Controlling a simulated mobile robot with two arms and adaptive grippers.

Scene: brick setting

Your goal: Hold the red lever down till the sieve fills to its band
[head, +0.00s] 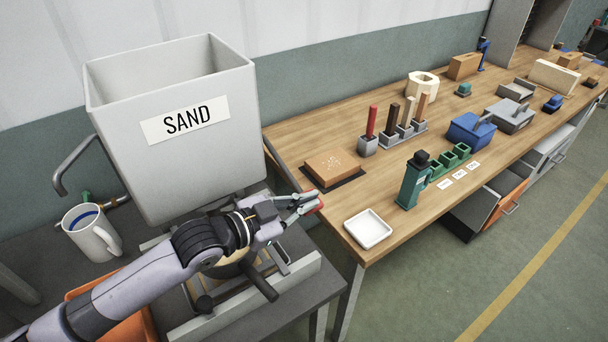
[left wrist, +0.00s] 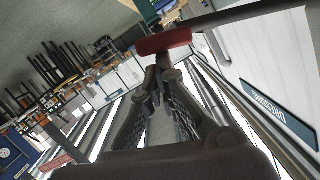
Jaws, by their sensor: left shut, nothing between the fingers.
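The grey hopper (head: 171,130) marked SAND stands at the left. The red lever's grip (left wrist: 164,42) lies across the tips of my left gripper (left wrist: 160,72) in the left wrist view. In the head view only a little of the red lever (head: 318,206) shows beside my left gripper (head: 305,204), right of the hopper's foot. The left gripper is shut with nothing between its fingers; whether its tips press on the lever I cannot tell. Below my left arm, part of the round sieve (head: 230,268) shows; its fill and band are mostly hidden. My right gripper is not in view.
A white mug (head: 92,233) with a blue band inside stands left of the hopper. An orange bin (head: 130,318) is partly behind my arm. On the wooden bench (head: 330,225) are a white tray (head: 367,229), a brick-coloured block (head: 334,167) and a green bottle-like tool (head: 413,183).

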